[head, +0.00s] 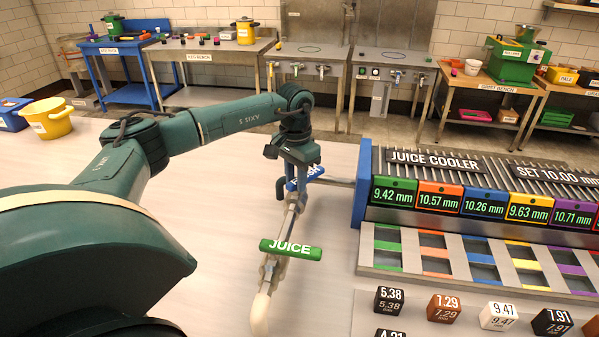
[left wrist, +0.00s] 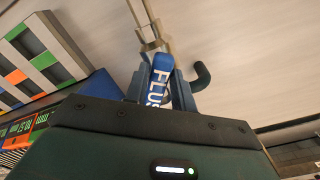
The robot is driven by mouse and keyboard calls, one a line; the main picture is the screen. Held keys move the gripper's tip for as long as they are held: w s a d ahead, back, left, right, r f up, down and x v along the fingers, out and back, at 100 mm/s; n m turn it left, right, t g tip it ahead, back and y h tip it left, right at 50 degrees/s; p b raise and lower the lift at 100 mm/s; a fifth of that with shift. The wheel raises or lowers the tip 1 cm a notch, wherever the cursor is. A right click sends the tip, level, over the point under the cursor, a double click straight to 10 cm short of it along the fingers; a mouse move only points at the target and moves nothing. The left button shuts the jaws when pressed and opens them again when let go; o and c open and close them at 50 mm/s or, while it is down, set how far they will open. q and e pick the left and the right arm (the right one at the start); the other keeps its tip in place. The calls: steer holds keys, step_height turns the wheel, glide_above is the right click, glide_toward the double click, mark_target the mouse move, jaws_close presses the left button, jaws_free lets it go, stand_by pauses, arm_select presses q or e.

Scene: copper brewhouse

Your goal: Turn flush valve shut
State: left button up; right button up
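The flush valve has a blue lever handle (head: 315,172) with white lettering, partly hidden by my gripper in the head view. My left gripper (head: 296,172) reaches down over it from above. In the left wrist view the blue handle (left wrist: 161,68) lies between the two fingers of my left gripper (left wrist: 160,88), which sit close against its sides. The fingers look closed on it. Below it on the same pale pipe (head: 273,275), a green handle marked JUICE (head: 291,250) lies crosswise. My right gripper is in neither view.
The juice cooler (head: 435,160), with coloured readout panels, stands right of the pipe. Several numbered cubes (head: 444,308) stand at the front right. The pale tabletop (head: 215,235) is clear left of the pipe. Benches (head: 213,50) stand along the back wall.

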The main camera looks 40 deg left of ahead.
arm_select(q)
steer(key=shift+o, duration=1.1)
step_height(320, 180, up, 6)
steer(key=p, duration=0.4)
steer(key=shift+r+p, duration=0.1)
steer(key=shift+p, duration=0.2)
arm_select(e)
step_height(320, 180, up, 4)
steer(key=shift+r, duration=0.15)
arm_select(q)
step_height(320, 180, up, 13)
steer(key=b, duration=0.1)
steer(key=shift+b, duration=0.3)
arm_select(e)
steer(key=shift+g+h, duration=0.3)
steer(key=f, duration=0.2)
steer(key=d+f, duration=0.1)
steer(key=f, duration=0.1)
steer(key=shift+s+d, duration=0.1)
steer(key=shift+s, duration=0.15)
